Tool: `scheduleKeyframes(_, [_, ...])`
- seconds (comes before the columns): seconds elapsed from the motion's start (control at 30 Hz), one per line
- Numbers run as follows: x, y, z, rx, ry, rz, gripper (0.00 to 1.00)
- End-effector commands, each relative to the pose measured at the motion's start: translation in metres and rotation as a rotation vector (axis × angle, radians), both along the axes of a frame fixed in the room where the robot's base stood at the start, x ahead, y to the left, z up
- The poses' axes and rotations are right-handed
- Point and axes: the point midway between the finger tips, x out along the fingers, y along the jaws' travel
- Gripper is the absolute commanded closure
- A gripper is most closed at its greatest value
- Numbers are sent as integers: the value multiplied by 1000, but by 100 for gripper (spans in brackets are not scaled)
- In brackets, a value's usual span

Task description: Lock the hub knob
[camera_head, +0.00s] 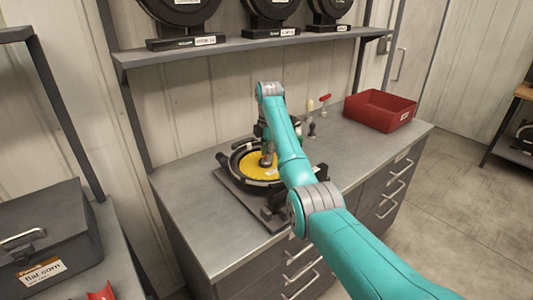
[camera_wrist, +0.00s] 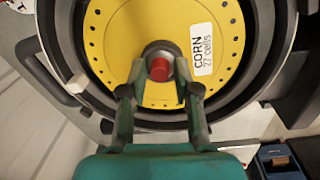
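The yellow seed disc (camera_wrist: 115,50), labelled "CORN", sits in the round dark housing of the seed meter (camera_wrist: 262,85). It also shows on the workbench in the head view (camera_head: 250,168). The red hub knob (camera_wrist: 160,69) is at the disc's centre, inside a grey round hub (camera_wrist: 157,49). My gripper (camera_wrist: 160,88) points at the hub, with one finger on each side of the knob. A gap shows between each finger and the red knob, so it is open. In the head view my gripper (camera_head: 266,157) is above the disc and hides the knob.
The grey workbench (camera_head: 190,202) has a red bin (camera_head: 379,110) at the right and small upright tools (camera_head: 323,104) behind the arm. A shelf (camera_head: 240,45) with dark round units hangs above. The bench's left end is clear.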

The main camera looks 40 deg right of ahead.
Motion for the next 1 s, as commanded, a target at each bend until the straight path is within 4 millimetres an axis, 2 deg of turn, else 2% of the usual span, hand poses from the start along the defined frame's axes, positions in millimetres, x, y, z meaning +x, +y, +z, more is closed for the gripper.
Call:
scheduleKeyframes(0.03, [0, 0, 0, 0, 0, 0, 89])
scheduleKeyframes(0.07, [0, 0, 0, 0, 0, 0, 97])
scheduleKeyframes(0.1, [0, 0, 0, 0, 0, 0, 100])
scheduleKeyframes(0.53, [0, 0, 0, 0, 0, -58, 100])
scheduleKeyframes(0.77, [0, 0, 0, -1, 0, -209, 100])
scheduleKeyframes(1.0, [0, 0, 0, 0, 0, -432, 100])
